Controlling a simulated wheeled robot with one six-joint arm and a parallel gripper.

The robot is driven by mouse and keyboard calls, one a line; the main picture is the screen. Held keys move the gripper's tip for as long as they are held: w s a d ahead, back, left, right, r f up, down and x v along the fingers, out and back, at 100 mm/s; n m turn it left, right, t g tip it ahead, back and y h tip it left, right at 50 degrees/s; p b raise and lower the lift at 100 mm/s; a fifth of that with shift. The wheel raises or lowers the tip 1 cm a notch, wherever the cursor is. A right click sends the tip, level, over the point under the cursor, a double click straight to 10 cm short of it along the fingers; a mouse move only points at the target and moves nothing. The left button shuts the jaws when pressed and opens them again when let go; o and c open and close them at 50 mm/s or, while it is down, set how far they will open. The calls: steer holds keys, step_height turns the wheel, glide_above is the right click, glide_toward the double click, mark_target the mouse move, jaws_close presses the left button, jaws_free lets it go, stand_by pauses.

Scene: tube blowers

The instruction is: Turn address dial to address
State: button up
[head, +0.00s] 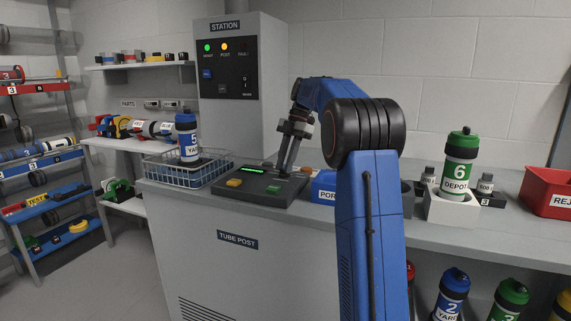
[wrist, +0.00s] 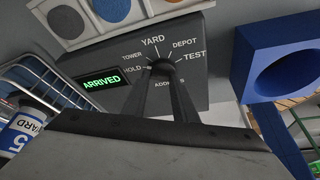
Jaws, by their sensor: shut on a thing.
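The dark control box (head: 262,197) sits on the counter under my gripper (head: 283,172). In the wrist view the address dial (wrist: 162,66) is a dark knob on the box's panel (wrist: 110,62), ringed by the words HOLD, TOWER, YARD, DEPOT and TEST, with ADDRESS below it. My gripper (wrist: 168,84) is shut on the dial. The fingers cover much of the knob, and I cannot tell for certain which word it points to. A green display (wrist: 101,80) on the panel reads ARRIVED.
A wire basket (head: 186,172) with a blue-capped tube marked 5 YARD (head: 187,137) stands left of the box. A blue block (head: 323,186) stands close on the right. A green-capped tube marked 6 DEPOT (head: 459,165) sits in a white holder farther right.

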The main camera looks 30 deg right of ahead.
steer(key=shift+n, duration=0.6)
steer(key=o, duration=1)
steer(key=shift+o, duration=0.2)
steer(key=v, duration=0.7)
steer(key=shift+w+r, duration=0.2)
steer(key=shift+d, duration=0.1)
